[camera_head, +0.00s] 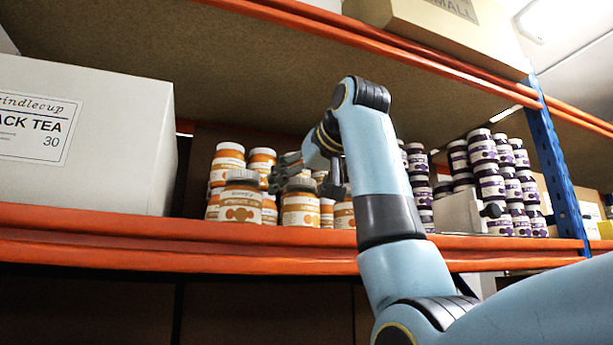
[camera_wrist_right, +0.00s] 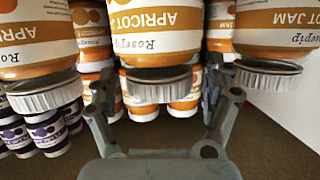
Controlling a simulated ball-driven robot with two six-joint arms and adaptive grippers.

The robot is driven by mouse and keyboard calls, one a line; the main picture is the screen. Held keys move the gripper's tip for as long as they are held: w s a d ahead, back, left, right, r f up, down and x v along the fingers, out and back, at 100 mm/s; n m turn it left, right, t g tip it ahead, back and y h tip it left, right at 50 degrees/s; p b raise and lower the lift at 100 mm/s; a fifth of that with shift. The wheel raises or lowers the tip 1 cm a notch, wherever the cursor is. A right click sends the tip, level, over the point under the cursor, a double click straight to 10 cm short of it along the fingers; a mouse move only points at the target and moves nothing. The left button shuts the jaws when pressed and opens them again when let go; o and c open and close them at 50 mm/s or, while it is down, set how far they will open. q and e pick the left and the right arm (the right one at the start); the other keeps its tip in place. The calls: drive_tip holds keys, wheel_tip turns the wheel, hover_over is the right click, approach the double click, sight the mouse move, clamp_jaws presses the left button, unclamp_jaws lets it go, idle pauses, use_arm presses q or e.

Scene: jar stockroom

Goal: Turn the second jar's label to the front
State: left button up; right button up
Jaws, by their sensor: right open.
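The orange-labelled jam jars stand on the orange-edged shelf. In the head view, the front row has a left jar (camera_head: 240,204), a second jar (camera_head: 300,208) and a third jar (camera_head: 344,215), partly behind my arm. My right gripper (camera_head: 304,180) is at the second jar's top, fingers apart. The right wrist view is upside down. There my right gripper (camera_wrist_right: 158,84) is open, one finger on each side of the middle jar (camera_wrist_right: 158,58) near its pale lid. That jar's brown label band with "APRICOT" faces this camera. I cannot tell whether the fingers touch it. My left gripper is out of view.
Neighbouring jars stand close on both sides, with more jars stacked behind. A white tea carton (camera_head: 120,165) stands at the left. Purple-labelled jars (camera_head: 490,185) are stacked at the right, near a blue upright (camera_head: 560,165). Another shelf (camera_head: 420,62) is above.

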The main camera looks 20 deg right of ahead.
drive_tip(key=v, duration=1.1)
drive_tip(key=shift+s+r, duration=0.15)
drive_tip(key=shift+s, duration=0.2)
drive_tip(key=shift+w, duration=0.1)
